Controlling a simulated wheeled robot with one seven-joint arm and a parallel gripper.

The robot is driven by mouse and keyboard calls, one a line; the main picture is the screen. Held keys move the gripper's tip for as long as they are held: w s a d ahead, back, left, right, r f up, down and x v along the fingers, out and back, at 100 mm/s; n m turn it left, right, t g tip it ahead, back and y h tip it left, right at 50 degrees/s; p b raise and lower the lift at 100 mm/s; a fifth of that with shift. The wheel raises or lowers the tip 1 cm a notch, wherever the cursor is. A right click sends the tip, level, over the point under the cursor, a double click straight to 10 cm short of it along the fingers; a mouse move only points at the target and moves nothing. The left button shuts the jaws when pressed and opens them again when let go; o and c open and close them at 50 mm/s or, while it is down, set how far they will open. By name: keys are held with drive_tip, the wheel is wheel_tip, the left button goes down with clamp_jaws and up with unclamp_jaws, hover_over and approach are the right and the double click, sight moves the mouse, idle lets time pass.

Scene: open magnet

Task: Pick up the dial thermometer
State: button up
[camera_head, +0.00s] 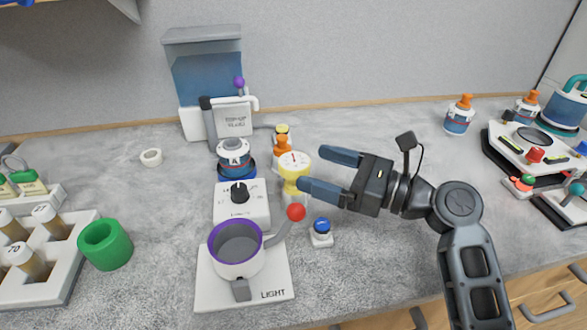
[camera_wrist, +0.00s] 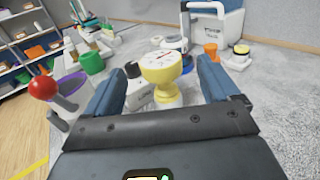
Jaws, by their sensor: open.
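The dial thermometer (camera_head: 294,168) is yellow with a round white dial face tilted upward, and stands upright on a white base. In the wrist view the thermometer (camera_wrist: 161,72) is between the two blue fingers, with its dial toward the top. My gripper (camera_head: 322,172) is open and comes in from the right, level with the thermometer. The fingertips are near the thermometer's right side in the head view. In the wrist view my gripper (camera_wrist: 158,90) has a finger on each side of it, with gaps showing. I cannot tell exactly how far the fingers reach past it.
A red ball on a grey lever (camera_head: 295,212) stands just below the thermometer. A blue-topped button (camera_head: 321,231) is below my gripper. An orange-topped bottle (camera_head: 282,149) is close behind, and a white dial box (camera_head: 241,207) is to the left.

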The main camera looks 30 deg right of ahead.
sight(286, 158)
drive_tip(key=shift+f+p+x, duration=0.15)
drive_tip(key=shift+p+x, duration=0.1)
drive_tip(key=shift+x, duration=1.65)
drive_tip(key=shift+f+p+x, duration=0.1)
drive_tip(key=shift+p+x, duration=0.1)
drive_tip(key=shift+x, duration=1.65)
drive_tip(key=c, duration=1.2)
drive_tip(key=shift+o, duration=0.2)
drive_tip(key=shift+r, duration=0.1)
